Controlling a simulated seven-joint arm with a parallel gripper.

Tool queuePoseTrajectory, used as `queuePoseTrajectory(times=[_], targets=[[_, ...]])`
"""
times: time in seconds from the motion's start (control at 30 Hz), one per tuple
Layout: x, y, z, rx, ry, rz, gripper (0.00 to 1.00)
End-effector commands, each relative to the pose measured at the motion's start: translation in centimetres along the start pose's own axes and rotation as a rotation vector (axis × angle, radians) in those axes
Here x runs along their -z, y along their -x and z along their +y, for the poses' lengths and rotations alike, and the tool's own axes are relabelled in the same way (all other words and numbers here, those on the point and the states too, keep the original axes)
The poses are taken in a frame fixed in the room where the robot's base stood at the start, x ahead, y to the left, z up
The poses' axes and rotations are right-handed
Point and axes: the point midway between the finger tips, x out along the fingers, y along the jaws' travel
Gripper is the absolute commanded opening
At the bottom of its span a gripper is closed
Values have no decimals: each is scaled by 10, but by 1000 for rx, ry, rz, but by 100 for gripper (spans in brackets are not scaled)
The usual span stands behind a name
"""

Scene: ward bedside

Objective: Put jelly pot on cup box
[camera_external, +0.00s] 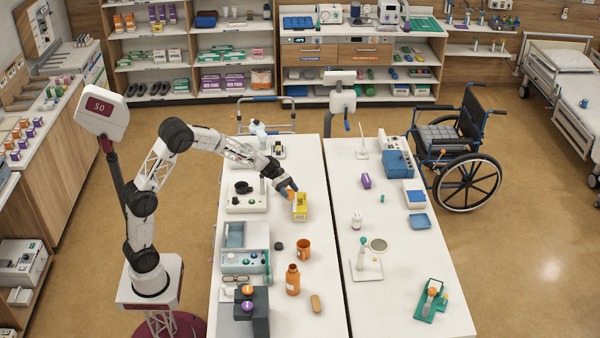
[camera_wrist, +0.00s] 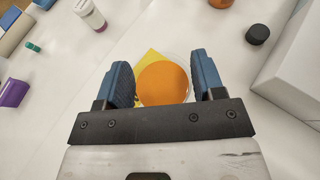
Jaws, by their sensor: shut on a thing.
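The jelly pot, with a round orange top and a pale clear rim, is between my gripper's fingers in the wrist view (camera_wrist: 163,84). My gripper (camera_external: 287,189) is shut on it, with one blue-grey finger on each side. The yellow box (camera_external: 300,208), which looks like the cup box, stands on the left table. The pot is right at or just above its far left edge; I cannot tell whether they touch. In the wrist view a yellow corner of the box (camera_wrist: 150,56) shows behind the pot, which hides most of it.
On the left table (camera_external: 325,270) are an orange mug (camera_external: 303,250), an orange bottle (camera_external: 293,279), a small dark lid (camera_external: 278,246) and a white device (camera_external: 246,197) left of the box. A gap separates the right table, with a purple box (camera_external: 366,181). Table right of the box is clear.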

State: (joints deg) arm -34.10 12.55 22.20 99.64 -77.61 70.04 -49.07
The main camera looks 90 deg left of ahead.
Motion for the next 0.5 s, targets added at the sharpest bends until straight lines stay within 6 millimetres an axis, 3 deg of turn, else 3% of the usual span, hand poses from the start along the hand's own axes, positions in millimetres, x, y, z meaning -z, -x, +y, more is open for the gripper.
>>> queuePoseTrajectory(times=[0.3, 0.5], targets=[[0, -13, 37, 0, 0, 0, 37], [-2, -16, 47, 0, 0, 0, 37]])
